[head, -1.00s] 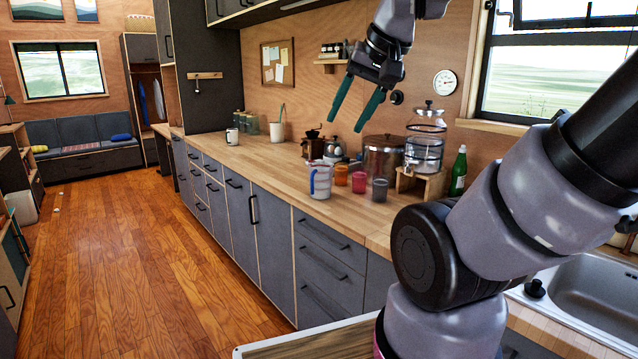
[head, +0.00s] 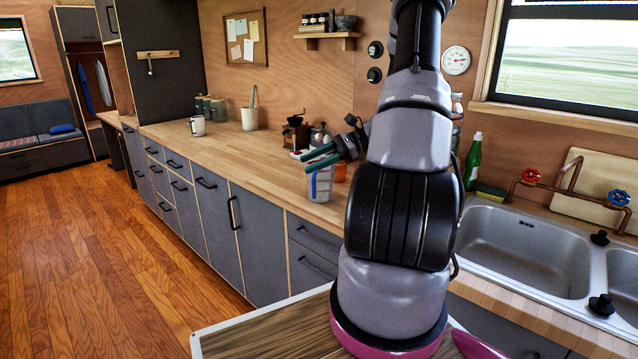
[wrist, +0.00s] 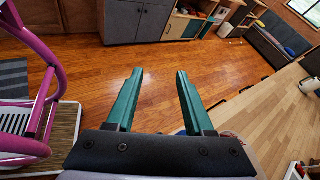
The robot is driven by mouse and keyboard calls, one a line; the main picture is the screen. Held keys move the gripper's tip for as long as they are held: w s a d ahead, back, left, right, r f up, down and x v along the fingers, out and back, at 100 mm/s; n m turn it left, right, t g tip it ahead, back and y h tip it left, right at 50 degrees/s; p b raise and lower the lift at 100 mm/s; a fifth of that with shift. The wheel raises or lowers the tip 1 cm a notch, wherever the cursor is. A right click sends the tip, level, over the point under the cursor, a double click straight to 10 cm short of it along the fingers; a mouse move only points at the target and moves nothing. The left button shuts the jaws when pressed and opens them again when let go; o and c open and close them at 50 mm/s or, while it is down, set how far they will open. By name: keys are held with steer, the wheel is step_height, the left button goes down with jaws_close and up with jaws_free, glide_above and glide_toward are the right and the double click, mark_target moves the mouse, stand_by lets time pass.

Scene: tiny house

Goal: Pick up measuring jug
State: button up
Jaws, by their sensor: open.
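The measuring jug (head: 320,186), pale with blue and red markings, stands upright on the wooden counter in the head view, just left of my arm. My gripper (head: 306,160) is open, its teal fingers pointing left across the jug's upper part in the picture. They hide the jug's rim, and I cannot tell whether they touch it. In the wrist view my gripper (wrist: 159,72) shows two spread fingers with only floor between them. I cannot clearly make out the jug there.
An orange cup (head: 341,173) stands right of the jug, partly behind my arm. A coffee grinder (head: 295,132) stands behind. A green bottle (head: 473,162) and the sink (head: 525,240) are to the right. The counter (head: 230,157) further left is largely clear.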

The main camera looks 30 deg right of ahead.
mark_target(319, 182)
steer(key=w+d+f+m+t, duration=0.2)
steer(key=d+f+m+t, duration=0.55)
steer(key=d+f, duration=0.2)
steer(key=x, duration=1)
steer(key=shift+a+r+y, duration=0.2)
steer(key=shift+a+y, duration=0.1)
steer(key=shift+y, duration=0.1)
steer(key=shift+w, duration=0.1)
jaws_close()
stand_by(0.4)
